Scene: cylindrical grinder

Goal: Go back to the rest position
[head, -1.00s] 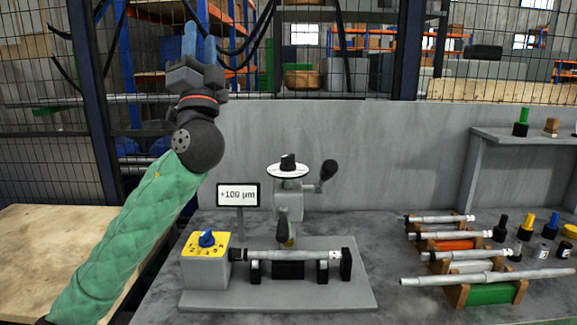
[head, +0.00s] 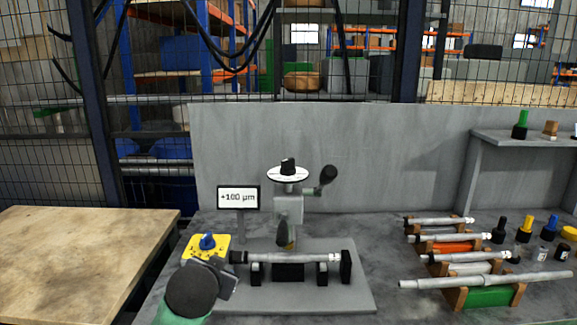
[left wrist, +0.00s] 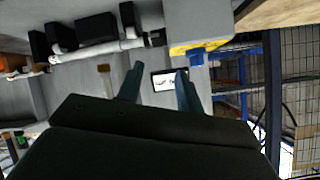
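My left gripper (head: 222,277) is low at the front left in the head view, in front of the grey box with a yellow top and blue knob (head: 207,241). In the left wrist view its two fingers (left wrist: 157,80) stand apart with nothing held between them. The small grinder model (head: 288,205) has a white dial and black handle. A grey shaft (head: 290,256) lies across black supports on its base plate (head: 345,295). A display (head: 238,197) reads +100 µm. My right gripper is not in view.
A grey shelf (head: 520,136) stands at the back right. A wooden table (head: 75,260) at the left is bare. A grey panel (head: 400,150) closes the back.

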